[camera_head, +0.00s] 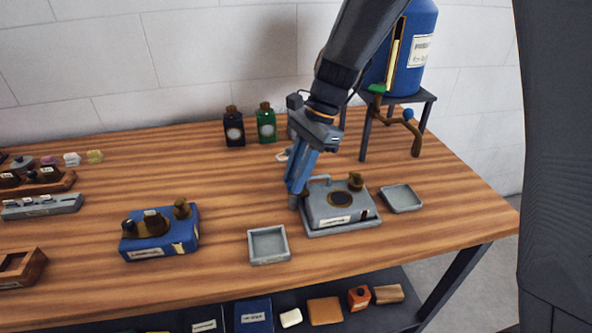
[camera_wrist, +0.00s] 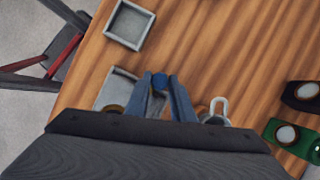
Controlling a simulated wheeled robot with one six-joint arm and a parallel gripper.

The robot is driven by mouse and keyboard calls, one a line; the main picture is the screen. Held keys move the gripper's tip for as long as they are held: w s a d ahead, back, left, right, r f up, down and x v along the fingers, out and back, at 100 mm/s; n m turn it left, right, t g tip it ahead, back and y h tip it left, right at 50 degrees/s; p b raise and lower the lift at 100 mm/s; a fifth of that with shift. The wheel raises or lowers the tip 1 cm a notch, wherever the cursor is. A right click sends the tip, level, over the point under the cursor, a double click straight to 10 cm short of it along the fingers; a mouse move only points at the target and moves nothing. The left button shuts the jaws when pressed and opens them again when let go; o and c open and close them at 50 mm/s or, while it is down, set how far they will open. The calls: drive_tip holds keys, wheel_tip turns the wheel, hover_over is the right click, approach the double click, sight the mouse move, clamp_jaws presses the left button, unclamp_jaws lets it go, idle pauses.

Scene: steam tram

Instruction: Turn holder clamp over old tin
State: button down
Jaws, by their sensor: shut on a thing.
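A grey labelled holder (camera_head: 322,217) sits on the table towards the right. It has a dark round, brown-rimmed spot on top, a brass-coloured knob at the back right and a grey bar at the back left. My gripper (camera_head: 296,190) points down at the holder's left side. In the wrist view my gripper (camera_wrist: 160,92) is shut on a small part with a blue round end (camera_wrist: 159,82), which seems to be the holder clamp. The fingers hide most of the clamp. I cannot make out the old tin for certain; the round spot may be its top.
Square grey trays stand to the front left (camera_head: 268,259) and right (camera_head: 402,199) of the holder. A blue device (camera_head: 160,245) is further left. Dark (camera_head: 234,130) and green (camera_head: 266,125) bottles stand behind. A blue tank (camera_head: 412,50) on a stand with a brown pipe is back right.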

drive_tip(key=n+p, duration=0.1)
drive_tip(key=n, duration=0.1)
drive_tip(key=n+g+h+p, duration=0.1)
drive_tip(key=n, duration=0.1)
drive_tip(key=shift+w+a+n+h, duration=0.1)
drive_tip(key=shift+w+n+h, duration=0.05)
drive_tip(key=shift+n+h, duration=0.2)
drive_tip(key=shift+n, duration=0.25)
drive_tip(key=c, duration=1.8)
unclamp_jaws()
drive_tip(key=shift+r, duration=0.1)
drive_tip(key=b+v, duration=0.1)
drive_tip(key=v, duration=0.6)
drive_tip(key=shift+w+r+b, duration=0.2)
drive_tip(key=shift+r+b, duration=0.1)
